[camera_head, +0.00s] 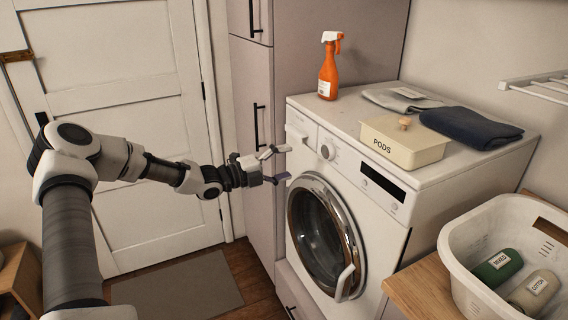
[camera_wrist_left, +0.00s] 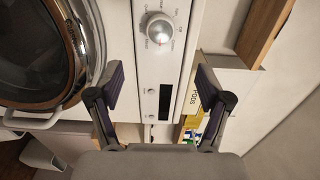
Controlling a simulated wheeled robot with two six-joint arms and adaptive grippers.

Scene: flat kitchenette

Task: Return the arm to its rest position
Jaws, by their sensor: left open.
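My left arm (camera_head: 70,225) reaches in from the left in the head view, bent at the elbow and stretched toward the washing machine (camera_head: 405,205). My left gripper (camera_head: 279,165) is open and empty, in front of the upper left part of the machine's front. In the left wrist view the open fingers (camera_wrist_left: 160,84) show nothing between them in their grasp. Beyond them are the machine's control knob (camera_wrist_left: 160,28) and dark display. I cannot tell whether a fingertip touches the machine. My right gripper is not in view.
The round washer door (camera_head: 320,235) looks closed. On the machine stand an orange spray bottle (camera_head: 329,68), a cream PODS box (camera_head: 404,144) and folded cloths (camera_head: 470,127). A white basket (camera_head: 465,237) with two rolls is at right. A closed white door (camera_head: 120,100) is behind my arm.

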